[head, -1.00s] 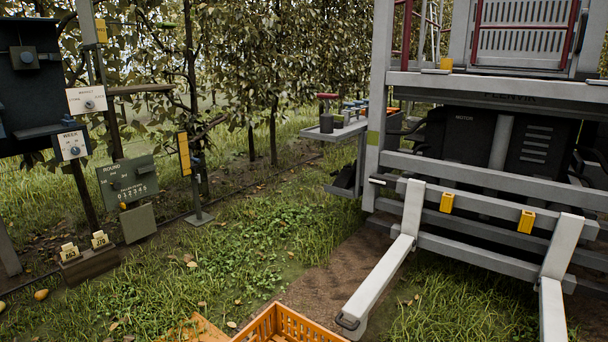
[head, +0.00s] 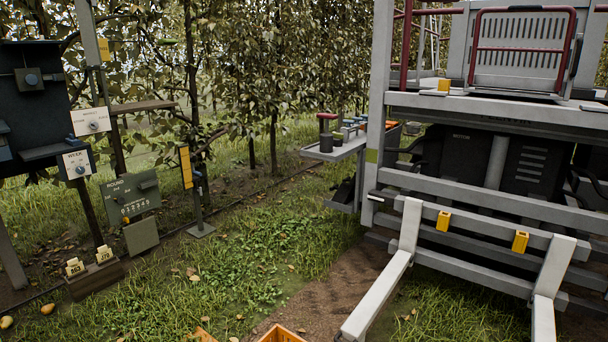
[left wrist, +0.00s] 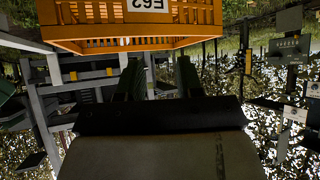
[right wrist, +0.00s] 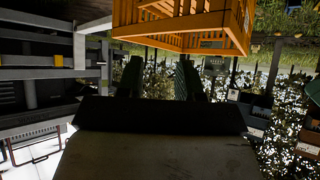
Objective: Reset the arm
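Neither arm shows in the head view. My left gripper (left wrist: 158,80) shows in the left wrist view, its two dark fingers apart with nothing between them. My right gripper (right wrist: 158,78) shows in the right wrist view, also with its fingers apart and empty. Both wrist views look upside down. An orange slatted crate (left wrist: 130,32) with a white label reading E62 is beyond the left fingers. An orange crate (right wrist: 190,22) is also beyond the right fingers. I cannot tell the exact distance from either gripper to it.
A grey machine frame (head: 480,190) with two pale forks (head: 377,293) stands at right. A crate corner (head: 282,335) shows at the bottom edge. Sign posts with a green ROUND board (head: 130,195) stand at left before the tree row. Grass between is open.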

